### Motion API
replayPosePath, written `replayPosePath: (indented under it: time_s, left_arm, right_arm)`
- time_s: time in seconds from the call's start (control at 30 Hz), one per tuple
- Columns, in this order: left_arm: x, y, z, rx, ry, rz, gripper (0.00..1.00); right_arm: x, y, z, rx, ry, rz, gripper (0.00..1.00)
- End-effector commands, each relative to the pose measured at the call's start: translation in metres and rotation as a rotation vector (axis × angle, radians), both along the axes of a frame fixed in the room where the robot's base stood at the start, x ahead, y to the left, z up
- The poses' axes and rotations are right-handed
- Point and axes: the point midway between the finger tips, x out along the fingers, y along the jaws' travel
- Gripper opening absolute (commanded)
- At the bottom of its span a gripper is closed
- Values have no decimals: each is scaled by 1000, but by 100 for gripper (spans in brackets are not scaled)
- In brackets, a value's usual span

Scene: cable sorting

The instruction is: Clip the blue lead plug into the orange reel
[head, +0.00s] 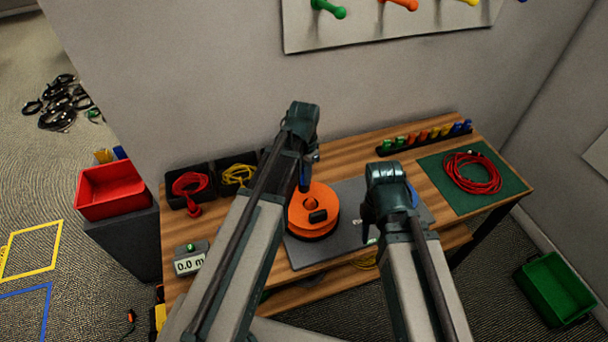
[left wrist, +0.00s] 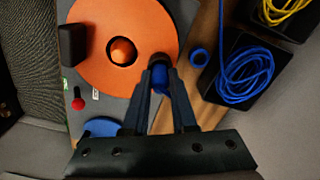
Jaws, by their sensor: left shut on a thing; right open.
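The orange reel (head: 327,200) lies flat on the grey mat on the bench, with a black block on its top. In the left wrist view the reel (left wrist: 100,22) shows a dark central hole with an orange hub. My left gripper (head: 304,186) is at the reel's far-left edge. In the left wrist view its fingers (left wrist: 160,72) are shut on the blue plug (left wrist: 161,77), beside the reel's rim; contact with the reel cannot be told. My right gripper (head: 369,218) is open over the mat, right of the reel, its fingertips partly hidden by its own wrist.
A blue coil (left wrist: 243,75) lies in a black bin, near a small blue ring (left wrist: 199,57). Red (head: 190,183) and yellow (head: 238,175) cables lie in bins at the back left. A red coil (head: 471,173) rests on a green mat at the right. A meter (head: 190,262) stands front left.

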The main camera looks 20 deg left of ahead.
Motion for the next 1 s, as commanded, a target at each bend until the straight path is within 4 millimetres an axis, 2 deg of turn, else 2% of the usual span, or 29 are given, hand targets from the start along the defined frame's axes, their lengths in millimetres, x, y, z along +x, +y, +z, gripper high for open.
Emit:
replayPosePath:
  time_s: [0.2, 0.23, 0.4, 0.43, 0.77, 1.0]
  left_arm:
    - [-1, -1, -1, -2, 2, 0, 0]
    - [-1, -1, -1, -2, 2, 0, 27]
    - [-1, -1, -1, -1, 2, 0, 58]
    - [-1, -1, -1, -1, 2, 0, 60]
    - [-1, 0, 1, -1, 2, 0, 60]
    - [-1, 0, 14, -1, 2, 0, 60]
  right_arm:
    - [0, 0, -1, 0, 0, 0, 50]
    - [0, 0, -1, 0, 0, 0, 50]
    - [0, 0, -1, 0, 0, 0, 50]
    - [0, 0, -1, 0, 0, 0, 50]
    - [0, 0, 1, 0, 0, 0, 50]
    - [0, 0, 14, 0, 0, 0, 50]
